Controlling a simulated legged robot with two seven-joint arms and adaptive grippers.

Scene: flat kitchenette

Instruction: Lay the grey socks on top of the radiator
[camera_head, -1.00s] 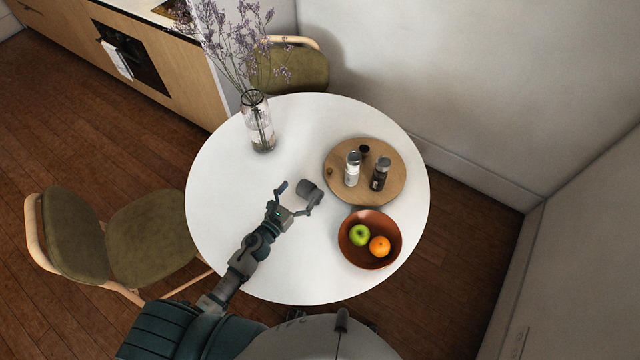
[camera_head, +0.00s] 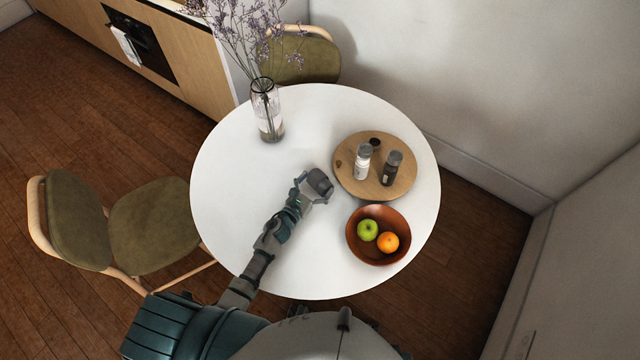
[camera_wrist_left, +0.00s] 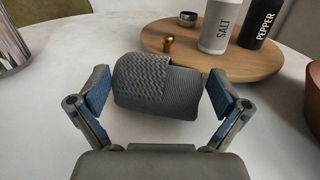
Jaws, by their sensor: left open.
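The grey socks (camera_wrist_left: 158,86) are a rolled, ribbed bundle lying on the white round table. They show small in the head view (camera_head: 319,182), partly hidden by my left gripper (camera_head: 316,190). In the left wrist view, my left gripper (camera_wrist_left: 160,101) is open, with one blue-padded finger on each side of the bundle. A small gap shows beside the left finger; the right finger is very near the bundle, and I cannot tell whether it touches. No radiator is in view. My right gripper is not in view.
A round wooden board (camera_head: 399,183) with salt (camera_head: 362,163) and pepper (camera_head: 391,170) shakers stands just beyond the socks. A brown bowl (camera_head: 355,238) with an apple and orange is to the right. A flower vase (camera_head: 267,112) stands at the back left. The table's left side is clear.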

